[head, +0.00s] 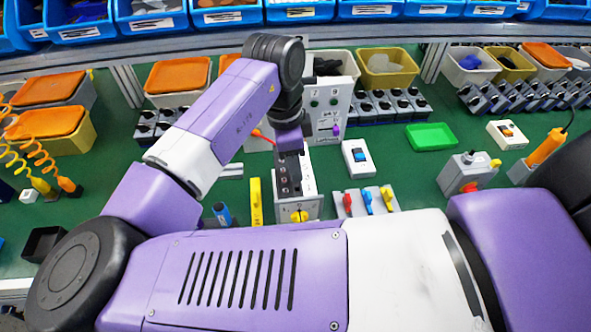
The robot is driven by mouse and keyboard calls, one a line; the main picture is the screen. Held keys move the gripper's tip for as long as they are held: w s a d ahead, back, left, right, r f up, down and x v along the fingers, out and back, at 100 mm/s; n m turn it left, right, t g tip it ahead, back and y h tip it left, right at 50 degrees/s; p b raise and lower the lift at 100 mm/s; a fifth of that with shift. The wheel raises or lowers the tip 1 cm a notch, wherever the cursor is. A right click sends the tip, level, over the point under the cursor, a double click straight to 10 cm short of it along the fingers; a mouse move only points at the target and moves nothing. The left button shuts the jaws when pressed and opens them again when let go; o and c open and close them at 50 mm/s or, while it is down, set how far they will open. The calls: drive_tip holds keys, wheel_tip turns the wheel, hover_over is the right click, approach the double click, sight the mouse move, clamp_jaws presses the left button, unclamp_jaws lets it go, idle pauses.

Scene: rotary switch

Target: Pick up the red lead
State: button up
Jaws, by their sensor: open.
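A red-handled piece (347,203) stands at the left end of a small light grey rack, beside a blue (367,201) and a yellow (387,198) one. It looks like the red lead, but it is too small to be sure. A thin red-orange piece (262,136) also shows just left of my wrist, partly hidden by it. My gripper (289,178) points down over a grey box with a yellow knob (299,216), left of the rack and apart from it. It is open, and I see nothing held. Its fingertips are hard to make out against the dark parts there.
A white box with a blue switch (358,157) stands behind the rack. A yellow bar (256,202) and a blue cylinder (221,213) are left of the grey box. A green tray (432,136) and a grey box with a red button (468,174) lie right. Green bench shows between them.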

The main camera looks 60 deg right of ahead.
drive_tip(key=shift+s+d+f, duration=0.1)
drive_tip(key=shift+s+f, duration=0.05)
drive_tip(key=shift+f, duration=1)
clamp_jaws()
drive_tip(key=shift+r, duration=0.15)
wheel_tip(320, 180, up, 23)
drive_tip(key=p, duration=0.3)
